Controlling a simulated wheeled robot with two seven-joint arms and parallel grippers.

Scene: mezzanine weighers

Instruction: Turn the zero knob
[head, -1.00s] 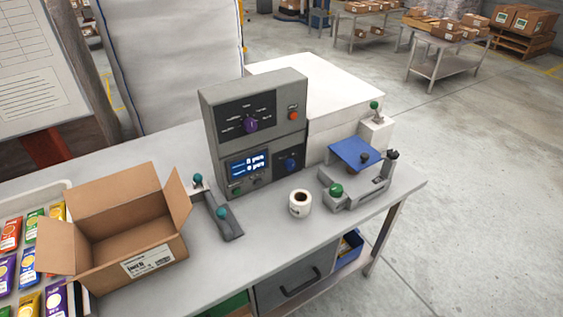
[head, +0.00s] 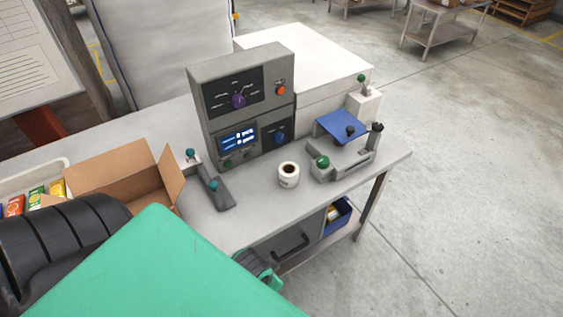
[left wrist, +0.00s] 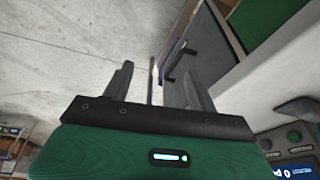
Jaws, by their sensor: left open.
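A grey control box (head: 245,106) stands upright on the bench. The labels are too small to read, so I cannot tell which is the zero knob. My left gripper (left wrist: 157,82) is open and empty in the left wrist view, with a drawer front beyond its fingers. In the head view my green arm covers the lower left, and the fingers cannot be made out. My right gripper is not in view.
A label roll (head: 288,175), a lever unit (head: 215,189) and a device with a blue plate (head: 342,127) stand on the bench before and right of the box. An open carton (head: 115,172) is at left, partly behind my arm. A drawer (head: 290,240) is below.

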